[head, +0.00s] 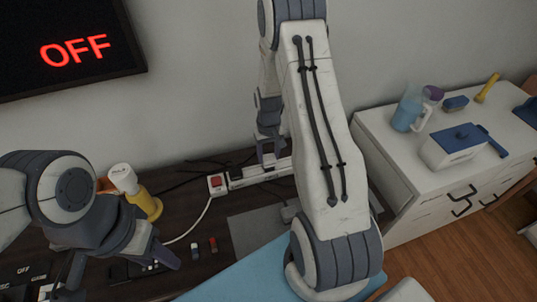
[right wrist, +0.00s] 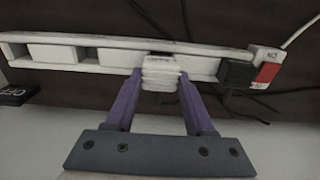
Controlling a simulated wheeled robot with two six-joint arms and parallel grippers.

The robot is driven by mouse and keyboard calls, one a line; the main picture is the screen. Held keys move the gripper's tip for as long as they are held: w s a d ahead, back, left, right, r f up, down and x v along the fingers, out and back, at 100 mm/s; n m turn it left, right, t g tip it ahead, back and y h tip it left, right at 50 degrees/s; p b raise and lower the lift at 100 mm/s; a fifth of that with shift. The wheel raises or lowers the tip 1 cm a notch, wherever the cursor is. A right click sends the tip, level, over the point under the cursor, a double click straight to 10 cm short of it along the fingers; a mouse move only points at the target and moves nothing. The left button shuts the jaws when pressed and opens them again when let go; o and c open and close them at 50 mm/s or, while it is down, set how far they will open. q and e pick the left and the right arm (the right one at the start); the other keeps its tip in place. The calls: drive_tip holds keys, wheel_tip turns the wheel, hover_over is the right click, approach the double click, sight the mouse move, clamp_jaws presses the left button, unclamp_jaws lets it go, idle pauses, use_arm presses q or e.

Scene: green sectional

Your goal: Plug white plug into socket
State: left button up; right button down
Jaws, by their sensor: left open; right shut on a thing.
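The white power strip with its sockets (head: 250,178) lies along the wall at the back of the dark desk; it also spans the right wrist view (right wrist: 205,62). My right gripper (head: 268,152) is over the strip. In the right wrist view its two purple fingers (right wrist: 161,85) are shut on the white plug (right wrist: 161,72), which overlaps the strip's middle. I cannot tell how deep the plug sits in a socket. In the head view the plug is hidden. My left gripper (head: 160,256) is open and empty over the desk at the lower left.
A red switch (head: 216,181) marks one end of the strip, with a black plug (right wrist: 237,73) beside it in the right wrist view. A yellow-and-white bottle (head: 146,204) stands near my left arm. A white cabinet (head: 405,190) stands at right. The OFF screen (head: 70,45) hangs at upper left.

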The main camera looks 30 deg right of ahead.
sight(268, 157)
drive_tip(key=shift+f+b, duration=0.75)
drive_tip(key=shift+f, duration=0.45)
drive_tip(key=shift+c, duration=0.9)
unclamp_jaws()
drive_tip(key=shift+r, duration=0.1)
wheel_tip(268, 157, up, 10)
drive_tip(key=shift+r+b, duration=0.2)
drive_tip(key=shift+b, duration=0.1)
